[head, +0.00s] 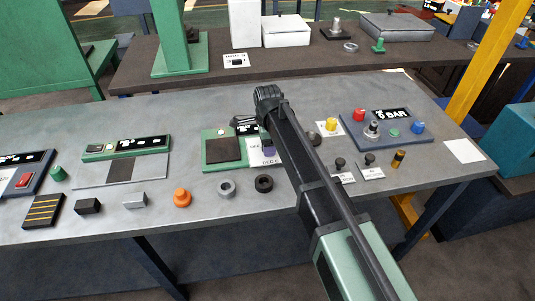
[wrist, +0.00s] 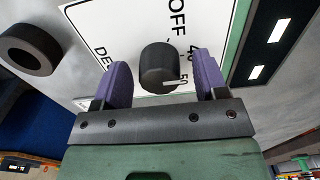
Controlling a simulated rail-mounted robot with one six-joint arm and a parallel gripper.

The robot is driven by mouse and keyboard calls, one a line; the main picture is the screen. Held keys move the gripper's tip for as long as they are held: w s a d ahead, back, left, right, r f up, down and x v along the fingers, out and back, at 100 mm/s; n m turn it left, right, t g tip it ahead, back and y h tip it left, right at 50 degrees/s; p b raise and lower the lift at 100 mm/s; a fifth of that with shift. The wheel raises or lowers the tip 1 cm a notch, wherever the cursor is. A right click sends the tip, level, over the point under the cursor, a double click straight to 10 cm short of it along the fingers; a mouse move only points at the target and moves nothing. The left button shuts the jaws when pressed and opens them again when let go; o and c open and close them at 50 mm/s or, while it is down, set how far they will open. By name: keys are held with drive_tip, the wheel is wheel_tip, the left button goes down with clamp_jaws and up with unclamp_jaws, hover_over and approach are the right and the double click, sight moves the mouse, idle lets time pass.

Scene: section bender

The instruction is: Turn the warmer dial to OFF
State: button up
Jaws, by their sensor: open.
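The warmer dial (wrist: 160,62) is a dark round knob on a white label plate (wrist: 110,28) printed with OFF, 40, 50 and a partly covered DEG. Its white pointer line lies on the side near the 50, away from OFF. My gripper (wrist: 163,80) is open, with one purple finger on each side of the dial. Gaps show between fingers and knob; I cannot tell how deep the fingers reach around it.
A blue panel (head: 354,129) with coloured knobs stands to the right of my arm. Black knobs (head: 340,164) sit near the arm's right side. The bench's front left is lined with small blocks.

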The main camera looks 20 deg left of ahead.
drive_tip(key=shift+c, duration=0.3)
drive_tip(key=c, duration=0.9)
drive_tip(key=shift+o, duration=0.2)
drive_tip(key=n, duration=0.5)
drive_tip(key=shift+n, duration=0.4)
drive_tip(key=n, duration=0.6)
